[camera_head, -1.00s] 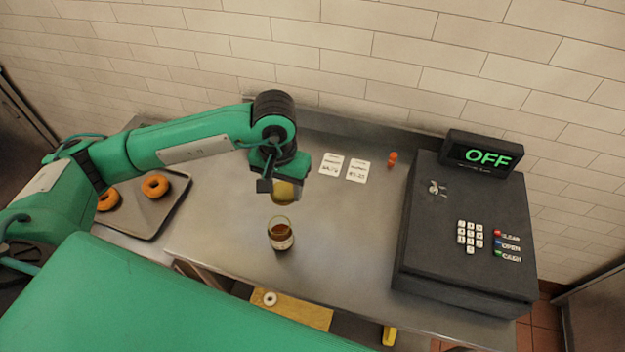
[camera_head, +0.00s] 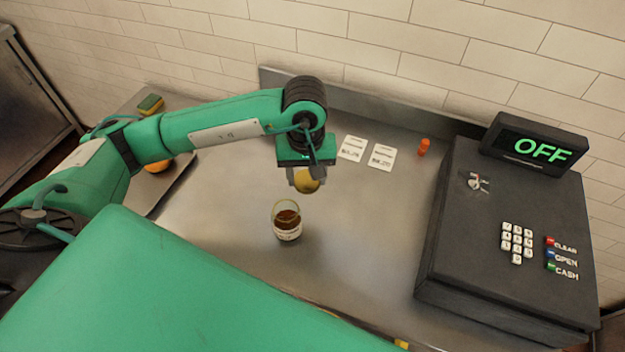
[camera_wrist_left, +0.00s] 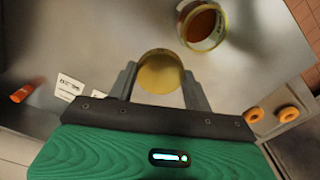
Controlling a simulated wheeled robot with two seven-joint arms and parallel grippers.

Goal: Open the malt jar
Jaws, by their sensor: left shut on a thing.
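The malt jar (camera_head: 287,222) stands upright on the steel counter, a glass jar with dark brown contents, a pale label and an uncovered top. In the left wrist view the jar (camera_wrist_left: 203,26) shows its open mouth. My left gripper (camera_head: 305,182) is above and slightly behind the jar, apart from it. It is shut on the round gold lid (camera_head: 308,182), which also shows between the fingers in the left wrist view (camera_wrist_left: 160,72). My right gripper is not in view.
A black cash register (camera_head: 510,235) reading OFF stands at the right. Two white cards (camera_head: 367,152) and a small orange bottle (camera_head: 423,147) lie near the back wall. A tray (camera_head: 178,190) with orange bagels is at the left. The counter right of the jar is clear.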

